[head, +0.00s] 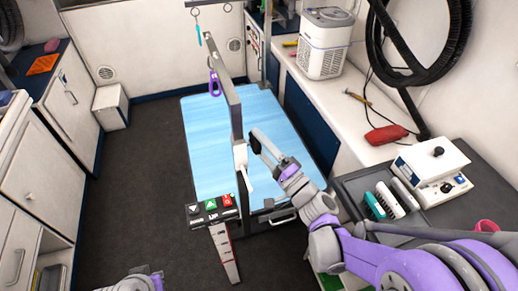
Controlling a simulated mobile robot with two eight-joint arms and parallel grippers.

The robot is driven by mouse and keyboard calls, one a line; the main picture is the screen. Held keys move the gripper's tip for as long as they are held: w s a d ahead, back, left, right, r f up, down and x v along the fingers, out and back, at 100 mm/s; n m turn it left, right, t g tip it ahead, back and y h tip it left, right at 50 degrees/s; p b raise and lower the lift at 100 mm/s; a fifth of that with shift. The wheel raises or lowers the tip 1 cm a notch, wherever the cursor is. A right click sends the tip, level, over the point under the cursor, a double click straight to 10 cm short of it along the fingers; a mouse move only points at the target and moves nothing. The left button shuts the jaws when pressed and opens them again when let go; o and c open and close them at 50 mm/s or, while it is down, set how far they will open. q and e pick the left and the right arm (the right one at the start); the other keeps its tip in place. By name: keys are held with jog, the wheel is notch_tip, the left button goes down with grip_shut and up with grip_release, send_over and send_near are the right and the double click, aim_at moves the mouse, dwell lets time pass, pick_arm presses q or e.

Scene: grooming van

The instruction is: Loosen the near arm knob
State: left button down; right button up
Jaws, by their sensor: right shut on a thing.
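The grooming table (205,150) has a light blue top. A grey upright arm post (236,120) stands at its near side, with a white clamp (240,158) and a pale lever-like part below it. My right gripper (256,142) reaches in from the right and its dark fingers are beside the post, just right of the clamp. It is shut on the near arm knob, which the fingers mostly hide. Only a grey and purple part of my left arm shows at the bottom edge; its gripper is out of view.
A control panel (212,209) with coloured buttons is at the table's near edge. A tray of brushes (392,200) and a white device (432,168) stand on the right counter. A purple loop (214,84) hangs by the post. The floor on the left is clear.

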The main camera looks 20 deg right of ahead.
jog(key=n+t+y+b, duration=0.1)
jog(key=b, duration=0.1)
jog(key=n+t+y+b, duration=0.1)
jog(key=y+b, duration=0.1)
jog(key=shift+f+t, duration=0.3)
jog(key=shift+r+n+y+b, duration=0.15)
jog(key=shift+n+y+b, duration=0.6)
jog(key=shift+n+y, duration=0.2)
jog(key=o, duration=1.2)
jog(key=shift+w, duration=0.1)
jog(key=b+v, duration=0.2)
jog(key=v, duration=0.8)
jog(key=shift+s+f+b, duration=0.2)
jog(key=shift+f+b, duration=0.15)
